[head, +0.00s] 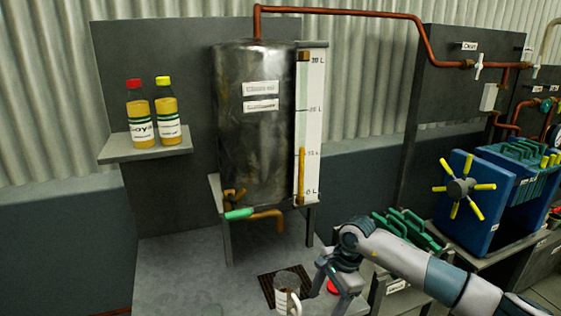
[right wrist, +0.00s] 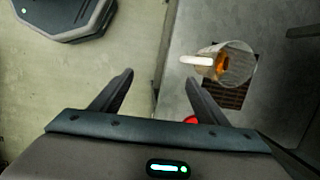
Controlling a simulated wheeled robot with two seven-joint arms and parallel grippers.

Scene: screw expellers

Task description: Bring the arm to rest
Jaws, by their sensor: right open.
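My right gripper (right wrist: 160,95) is open, with nothing between its two fingers in the right wrist view. In the head view my right arm comes in from the lower right, and the right gripper (head: 322,290) is low beside a clear measuring cup. The cup (head: 285,284) has a white handle and some orange liquid in it. It stands on a dark grate (head: 268,285) on the grey bench, apart from the fingers; the wrist view shows the cup (right wrist: 236,62) to the right of the gripper.
A metal tank (head: 253,150) with a level gauge and a green-handled tap (head: 238,214) stands behind the cup. A red round object (head: 332,287) is close to the gripper. Two oil bottles (head: 153,115) stand on a shelf (head: 145,147). A blue press (head: 468,205) is at the right.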

